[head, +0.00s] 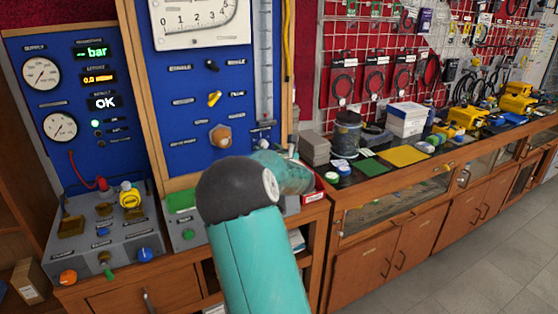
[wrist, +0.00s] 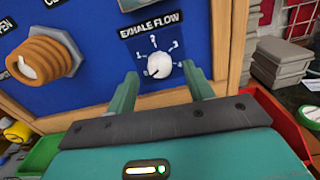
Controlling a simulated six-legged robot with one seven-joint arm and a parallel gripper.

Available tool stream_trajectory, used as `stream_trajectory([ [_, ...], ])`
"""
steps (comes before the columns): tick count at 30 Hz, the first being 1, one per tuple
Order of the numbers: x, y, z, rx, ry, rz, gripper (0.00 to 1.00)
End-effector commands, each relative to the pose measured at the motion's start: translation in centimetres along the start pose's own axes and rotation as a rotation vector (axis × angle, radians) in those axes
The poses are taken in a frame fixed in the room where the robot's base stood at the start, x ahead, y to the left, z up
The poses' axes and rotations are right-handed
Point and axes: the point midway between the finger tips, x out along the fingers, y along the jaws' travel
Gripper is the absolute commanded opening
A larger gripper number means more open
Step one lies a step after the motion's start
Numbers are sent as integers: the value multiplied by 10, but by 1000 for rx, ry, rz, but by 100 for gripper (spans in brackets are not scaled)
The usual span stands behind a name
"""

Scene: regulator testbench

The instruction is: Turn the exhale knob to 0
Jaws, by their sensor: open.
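The exhale knob (wrist: 159,66) is a small white round knob on the blue panel, under a black label (wrist: 153,24) reading EXHALE FLOW. White dial marks ring it; the numbers are too small to read surely. A dark pointer line on the knob points toward the lower left. My gripper (wrist: 163,82) is open, with one teal finger left of the knob and one right of it in the wrist view. The fingers appear apart from the knob; their exact depth is unclear. In the head view my arm hides most of the gripper.
An orange ribbed fitting (wrist: 48,60) sticks out of the panel left of the knob. A wooden frame (wrist: 229,40) edges the panel on the right. A red bin (wrist: 285,125) and grey blocks (wrist: 280,62) lie further right. A green tray (wrist: 40,158) is lower left.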

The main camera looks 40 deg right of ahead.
Motion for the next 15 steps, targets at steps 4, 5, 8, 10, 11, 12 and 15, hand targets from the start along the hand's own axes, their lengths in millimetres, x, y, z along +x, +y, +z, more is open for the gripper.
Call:
stream_trajectory([
  [4,-33,0,1,4,-2,-3,52],
  [5,-40,0,1,3,-2,-2,52],
  [8,-62,0,1,4,-2,-2,52],
  [10,-78,0,1,2,-2,-2,52],
  [11,-84,0,1,2,-2,-2,52],
  [12,-91,0,0,3,-1,-2,52],
  [15,-105,0,1,0,-1,-1,52],
])
